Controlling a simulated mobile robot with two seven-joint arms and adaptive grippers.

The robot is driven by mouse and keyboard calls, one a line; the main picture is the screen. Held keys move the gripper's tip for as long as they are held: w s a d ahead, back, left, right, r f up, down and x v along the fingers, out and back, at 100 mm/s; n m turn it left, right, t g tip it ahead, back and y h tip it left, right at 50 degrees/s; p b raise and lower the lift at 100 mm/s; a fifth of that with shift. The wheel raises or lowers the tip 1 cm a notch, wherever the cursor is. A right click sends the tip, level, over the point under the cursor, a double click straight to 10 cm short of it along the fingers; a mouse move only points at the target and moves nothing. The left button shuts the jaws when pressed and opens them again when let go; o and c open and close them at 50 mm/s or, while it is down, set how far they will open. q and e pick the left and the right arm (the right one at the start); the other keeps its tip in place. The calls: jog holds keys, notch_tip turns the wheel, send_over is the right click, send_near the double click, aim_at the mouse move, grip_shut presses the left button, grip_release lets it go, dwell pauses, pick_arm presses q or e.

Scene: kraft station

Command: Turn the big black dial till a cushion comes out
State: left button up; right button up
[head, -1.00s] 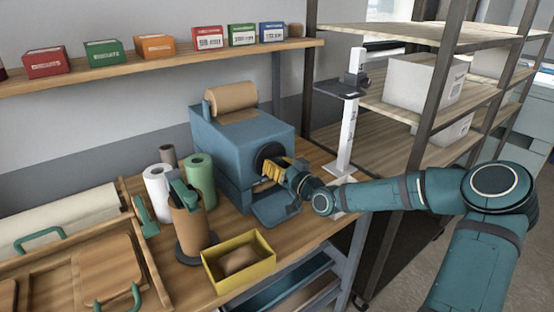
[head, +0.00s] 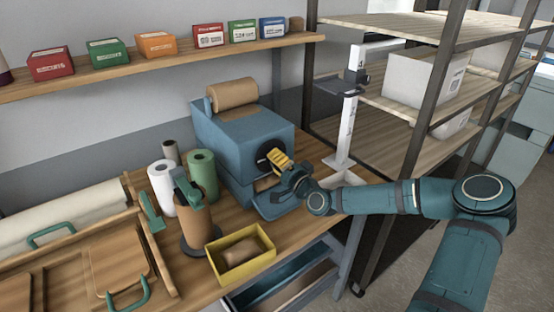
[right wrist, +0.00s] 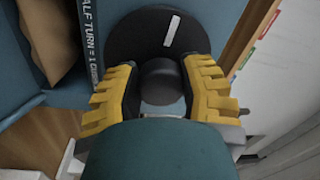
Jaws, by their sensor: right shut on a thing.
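The big black dial (right wrist: 165,38) is a dark disc with a white mark on the front of the blue machine (head: 235,135). Its round centre knob (right wrist: 161,80) sits between the yellow-padded fingers of my right gripper (right wrist: 160,92), which is shut on it. In the head view, my right gripper (head: 284,163) partly covers the dial (head: 266,154). A brown paper cushion (right wrist: 45,38) shows beside the dial in the wrist view; in the head view, part of it shows in the opening below the dial. My left gripper is out of view.
A yellow bin (head: 264,262) holding a brown cushion (head: 241,250) stands in front of the machine. A tape or paper dispenser (head: 194,220) and rolls stand to the left. A white scale stand (head: 346,130) and shelving are at the right.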

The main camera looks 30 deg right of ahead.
jog(key=shift+a+m+h+p, duration=0.1)
jog(key=shift+m+h+p, duration=0.2)
jog(key=shift+m, duration=2.1)
jog(key=o, duration=1.2)
jog(key=shift+s, duration=0.1)
jog(key=shift+s, duration=0.35)
jog(key=s, duration=1.1)
jog(key=shift+d+f, duration=0.4)
jog(key=shift+f, duration=0.05)
